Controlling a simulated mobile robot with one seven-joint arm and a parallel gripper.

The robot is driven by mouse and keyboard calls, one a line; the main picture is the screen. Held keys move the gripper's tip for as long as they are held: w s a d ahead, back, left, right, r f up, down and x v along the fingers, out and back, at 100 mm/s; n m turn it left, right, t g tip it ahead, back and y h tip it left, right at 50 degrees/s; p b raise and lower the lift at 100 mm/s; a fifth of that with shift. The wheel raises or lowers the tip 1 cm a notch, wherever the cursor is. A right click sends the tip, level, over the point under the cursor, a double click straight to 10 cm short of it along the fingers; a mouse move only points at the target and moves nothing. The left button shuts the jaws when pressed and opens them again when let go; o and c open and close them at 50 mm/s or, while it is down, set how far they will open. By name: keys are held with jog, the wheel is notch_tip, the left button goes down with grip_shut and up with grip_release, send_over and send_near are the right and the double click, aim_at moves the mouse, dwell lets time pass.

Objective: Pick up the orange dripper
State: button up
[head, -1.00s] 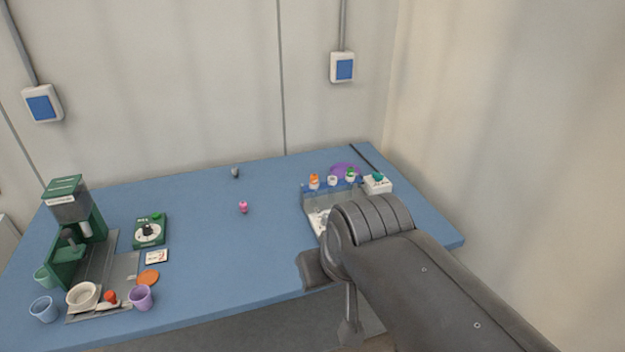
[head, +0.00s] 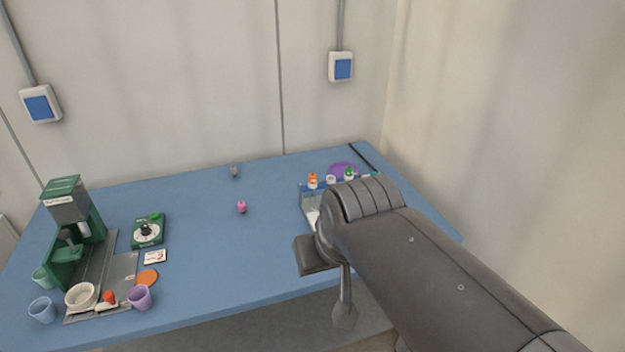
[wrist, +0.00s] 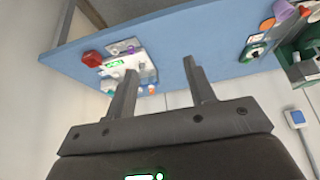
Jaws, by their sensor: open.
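A small orange-topped piece (head: 313,180), which looks like the orange dripper, stands at the back left of a clear-and-blue rack (head: 305,201) on the right of the blue table. A white one (head: 331,180) and a green-topped one (head: 349,174) stand beside it. In the wrist view a small orange piece (wrist: 151,89) shows at the rack's edge, between the fingers in the picture but farther off. My gripper (wrist: 159,65) is open and empty, its fingers apart above the table.
A purple disc (head: 342,169) lies behind the rack. At left are a green machine (head: 75,240), cups, a green dial device (head: 148,231) and an orange disc (head: 147,278).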

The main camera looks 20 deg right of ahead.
jog(key=w+d+r+m, duration=0.15)
jog(key=w+r, duration=0.25)
jog(key=w, duration=0.7)
jog(key=m+g+h, duration=0.2)
jog(key=m, duration=0.2)
send_over(312, 175)
jog(key=s+a, duration=0.1)
jog(key=s, duration=0.1)
notch_tip(312, 175, down, 16)
jog(key=shift+x, duration=2.6)
jog(key=shift+w+r+t, duration=0.1)
jog(key=shift+w+t, duration=0.05)
jog(key=shift+t, duration=0.15)
jog(key=shift+c, duration=0.2)
